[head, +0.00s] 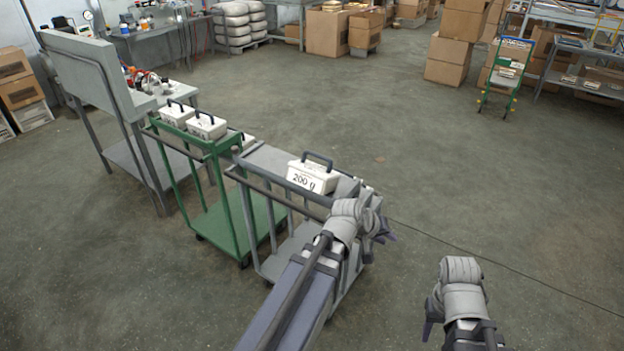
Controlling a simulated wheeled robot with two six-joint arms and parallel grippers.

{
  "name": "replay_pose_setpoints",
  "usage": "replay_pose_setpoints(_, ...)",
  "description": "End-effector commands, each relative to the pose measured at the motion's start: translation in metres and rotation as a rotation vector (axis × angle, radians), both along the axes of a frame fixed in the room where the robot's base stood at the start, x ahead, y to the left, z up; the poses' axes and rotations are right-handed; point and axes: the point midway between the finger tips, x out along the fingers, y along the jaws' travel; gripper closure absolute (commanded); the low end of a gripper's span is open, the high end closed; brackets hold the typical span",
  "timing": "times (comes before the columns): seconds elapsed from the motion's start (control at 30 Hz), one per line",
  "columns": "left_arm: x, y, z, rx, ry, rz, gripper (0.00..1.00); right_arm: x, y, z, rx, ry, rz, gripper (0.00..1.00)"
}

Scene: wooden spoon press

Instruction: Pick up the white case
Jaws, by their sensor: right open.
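A white case (308,179) marked "200 g", with a dark handle on top, stands upright on the grey cart (262,162). Two more white cases with dark handles, a left one (176,116) and a right one (206,128), stand on the green cart (165,137). My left gripper (384,231) is at the grey cart's right end, right of and below the "200 g" case in the picture and apart from it. Its wrist hides the fingers, so I cannot tell its opening. My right gripper (430,316) is open and empty over the floor at lower right.
A grey workbench (172,95) with an upright panel and small items stands left of the carts. Cardboard boxes (455,47), a small green trolley (507,75) and shelving stand at the back. The floor (380,120) in the middle and at right is clear.

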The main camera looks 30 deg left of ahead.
Motion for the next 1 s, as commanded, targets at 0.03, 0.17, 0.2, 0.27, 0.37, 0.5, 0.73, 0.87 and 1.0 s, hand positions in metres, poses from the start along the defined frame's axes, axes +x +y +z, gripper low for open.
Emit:
replay_pose_setpoints(0.03, 0.022, 0.033, 0.012, -0.081, -0.070, 0.128, 0.73, 0.000, 0.000, -0.003, 0.000, 0.000, 0.000, 0.50)
replay_pose_setpoints(0.17, 0.054, 0.101, 0.044, -0.256, -0.225, 0.385, 0.73, 0.000, 0.000, -0.005, 0.000, 0.000, 0.000, 0.50)
replay_pose_setpoints(0.2, 0.059, 0.119, 0.052, -0.296, -0.261, 0.444, 0.73, 0.000, 0.000, -0.006, 0.000, 0.000, 0.000, 0.50)
replay_pose_setpoints(0.27, 0.064, 0.142, 0.062, -0.347, -0.309, 0.521, 0.73, 0.000, 0.000, -0.006, 0.000, 0.000, 0.000, 0.50)
replay_pose_setpoints(0.37, 0.068, 0.174, 0.075, -0.410, -0.371, 0.618, 0.73, 0.000, 0.000, -0.007, 0.000, 0.000, 0.000, 0.50)
replay_pose_setpoints(0.5, 0.070, 0.205, 0.086, -0.465, -0.428, 0.709, 0.73, 0.000, 0.000, -0.008, 0.000, 0.000, 0.000, 0.50)
replay_pose_setpoints(0.73, 0.069, 0.234, 0.096, -0.517, -0.482, 0.790, 0.73, 0.000, 0.000, -0.009, 0.000, 0.000, 0.000, 0.50)
replay_pose_setpoints(0.87, 0.067, 0.247, 0.098, -0.540, -0.507, 0.828, 0.73, 0.000, 0.000, -0.011, 0.000, 0.000, 0.000, 0.50)
replay_pose_setpoints(1.0, 0.066, 0.257, 0.095, -0.556, -0.525, 0.855, 0.73, 0.001, 0.000, -0.018, 0.000, 0.000, 0.000, 0.50)
